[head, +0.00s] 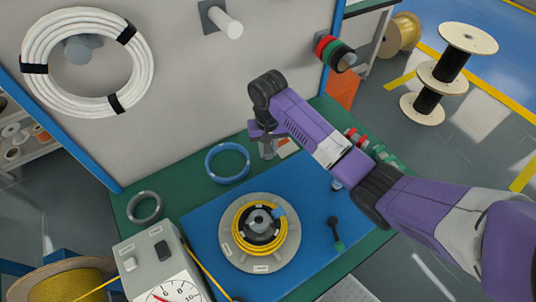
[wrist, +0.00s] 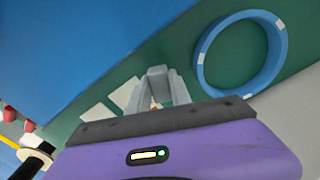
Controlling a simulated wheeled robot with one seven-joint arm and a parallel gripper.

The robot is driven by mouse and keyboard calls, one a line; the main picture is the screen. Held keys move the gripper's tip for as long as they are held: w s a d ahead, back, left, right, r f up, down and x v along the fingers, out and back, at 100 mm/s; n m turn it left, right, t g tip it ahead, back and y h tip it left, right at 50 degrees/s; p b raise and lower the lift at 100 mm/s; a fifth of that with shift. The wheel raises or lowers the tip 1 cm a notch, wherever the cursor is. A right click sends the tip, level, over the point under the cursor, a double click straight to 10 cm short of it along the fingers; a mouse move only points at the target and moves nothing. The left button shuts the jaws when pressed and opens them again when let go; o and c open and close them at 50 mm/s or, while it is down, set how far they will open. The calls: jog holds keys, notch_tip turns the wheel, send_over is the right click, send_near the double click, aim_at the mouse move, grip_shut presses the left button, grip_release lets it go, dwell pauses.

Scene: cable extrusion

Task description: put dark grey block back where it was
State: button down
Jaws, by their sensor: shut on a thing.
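My gripper (head: 267,152) is over the green back part of the bench, right of the blue ring, pointing down. In the wrist view its pale grey fingers (wrist: 157,95) are closed around a grey block (wrist: 157,76), which I take to be the dark grey block. The block is small and partly hidden by the fingers. In the head view it is hard to tell apart from the fingers. I cannot tell whether it touches the bench. White cards (head: 288,148) lie close beside the gripper, and they also show in the wrist view (wrist: 96,116).
The blue ring (head: 227,163) lies left of my gripper. A reel with yellow cable (head: 260,250) stands on the blue mat (head: 210,225), with a dark green-ended tool (head: 335,232) beside it. A grey ring (head: 144,207) and a dial box (head: 160,270) are left. Red clips (head: 355,136) are right.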

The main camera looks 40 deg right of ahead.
aim_at(268, 155)
jog(key=shift+f, duration=1.55)
jog(key=shift+f, duration=0.1)
jog(key=c, duration=1.2)
grip_release()
notch_tip(268, 155, up, 12)
jog(key=shift+r+p, duration=0.15)
jog(key=shift+p, duration=0.35)
jog(key=shift+s, duration=0.1)
